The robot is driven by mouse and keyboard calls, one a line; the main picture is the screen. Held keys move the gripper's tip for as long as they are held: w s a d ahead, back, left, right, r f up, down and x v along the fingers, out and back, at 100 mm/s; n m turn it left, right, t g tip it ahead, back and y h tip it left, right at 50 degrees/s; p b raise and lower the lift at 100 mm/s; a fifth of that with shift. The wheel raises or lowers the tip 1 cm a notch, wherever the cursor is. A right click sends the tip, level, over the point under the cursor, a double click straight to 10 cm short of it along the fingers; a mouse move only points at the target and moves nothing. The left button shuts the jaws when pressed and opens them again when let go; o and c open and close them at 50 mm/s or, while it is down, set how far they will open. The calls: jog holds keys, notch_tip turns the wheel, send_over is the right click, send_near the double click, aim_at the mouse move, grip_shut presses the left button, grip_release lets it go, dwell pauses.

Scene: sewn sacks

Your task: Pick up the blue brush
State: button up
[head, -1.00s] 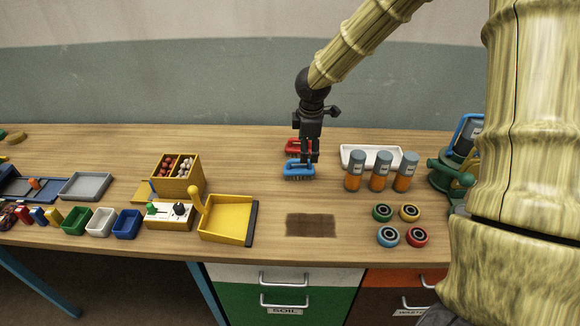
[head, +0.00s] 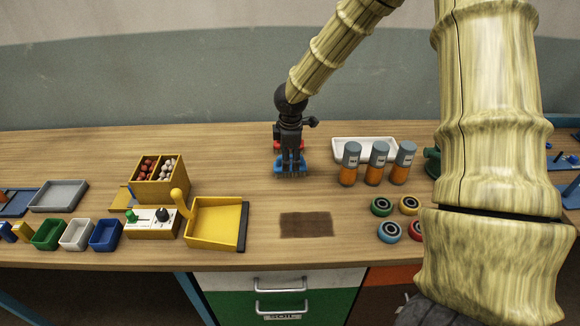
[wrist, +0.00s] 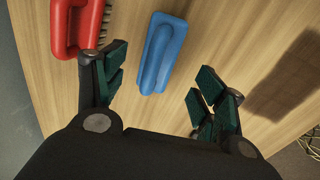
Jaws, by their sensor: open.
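The blue brush (head: 281,167) lies on the wooden table, partly hidden behind my gripper in the head view. In the wrist view the blue brush (wrist: 161,52) lies ahead of the open jaws, its handle side up, its near end close to the gap between the fingers. My gripper (wrist: 157,95) is open and empty, with the brush nearer the left finger. In the head view my gripper (head: 290,174) points down over the brush. I cannot tell the exact height of the fingertips above the table.
A red brush (wrist: 72,28) lies just left of the blue one in the wrist view, close to my left finger. Orange bottles (head: 375,173) and a white tray (head: 350,149) stand to the right. A yellow dustpan (head: 213,226) and a dark patch (head: 306,225) are nearer the front.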

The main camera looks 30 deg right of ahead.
aim_at(291, 158)
jog(key=shift+d+f, duration=0.1)
jog(key=shift+f, duration=0.45)
jog(key=shift+w+d+f+p, duration=0.2)
jog(key=shift+f+p, duration=0.25)
jog(key=shift+f, duration=0.3)
jog(key=shift+w+d+f+p, duration=0.15)
jog(key=shift+f+p, duration=0.25)
jog(key=shift+f, duration=0.3)
jog(key=shift+w+f, duration=0.2)
jog(key=shift+f, duration=0.9)
jog(key=c, duration=1.2)
jog(key=shift+r, duration=0.15)
